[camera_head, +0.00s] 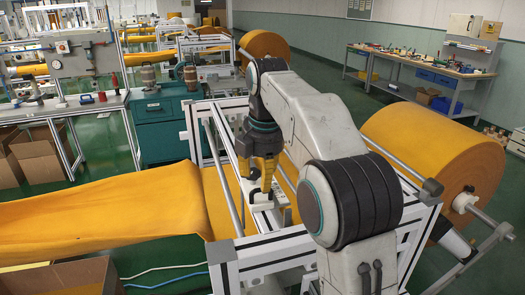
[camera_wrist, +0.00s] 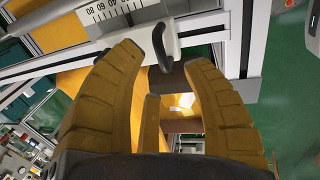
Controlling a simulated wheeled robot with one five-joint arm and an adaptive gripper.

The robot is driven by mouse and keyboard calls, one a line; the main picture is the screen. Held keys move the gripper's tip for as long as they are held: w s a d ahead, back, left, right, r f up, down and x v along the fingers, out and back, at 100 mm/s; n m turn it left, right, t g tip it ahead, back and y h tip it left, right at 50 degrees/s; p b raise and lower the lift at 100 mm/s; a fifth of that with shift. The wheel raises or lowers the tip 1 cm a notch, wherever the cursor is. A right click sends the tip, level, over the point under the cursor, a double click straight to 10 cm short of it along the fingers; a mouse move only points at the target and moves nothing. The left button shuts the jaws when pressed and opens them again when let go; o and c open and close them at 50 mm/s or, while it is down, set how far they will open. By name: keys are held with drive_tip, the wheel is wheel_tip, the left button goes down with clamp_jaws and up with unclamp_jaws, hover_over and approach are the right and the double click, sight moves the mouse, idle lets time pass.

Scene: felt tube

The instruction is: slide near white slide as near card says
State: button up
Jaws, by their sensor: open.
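My gripper (camera_head: 263,180) hangs over the metal frame at the middle of the head view. A white slide (camera_head: 261,201) with dark edges sits just below the fingers on the frame. I cannot make out a card with readable writing.
An orange felt roll (camera_head: 435,150) is mounted right of the frame. A felt sheet (camera_head: 110,218) stretches to the left. White frame rails (camera_head: 275,243) surround the slide closely. A teal cabinet (camera_head: 168,125) stands behind, and a workbench (camera_head: 430,75) at the back right.

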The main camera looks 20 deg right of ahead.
wheel_tip(320, 180, up, 8)
drive_tip(key=s, duration=0.1)
drive_tip(key=shift+s, duration=0.3)
idle(0.6)
drive_tip(key=shift+r+p, duration=0.45)
drive_tip(key=shift+r, duration=0.15)
wheel_tip(320, 180, up, 3)
drive_tip(key=s+p, duration=0.1)
drive_tip(key=p, duration=0.3)
approach(256, 187)
drive_tip(key=shift+s+a+f, duration=0.2)
drive_tip(key=shift+s+f, duration=0.75)
drive_tip(key=shift+f, duration=0.3)
drive_tip(key=shift+s+a+f, duration=0.15)
drive_tip(key=shift+s+f, duration=0.85)
drive_tip(key=shift+f, duration=0.25)
drive_tip(key=shift+o, duration=0.3)
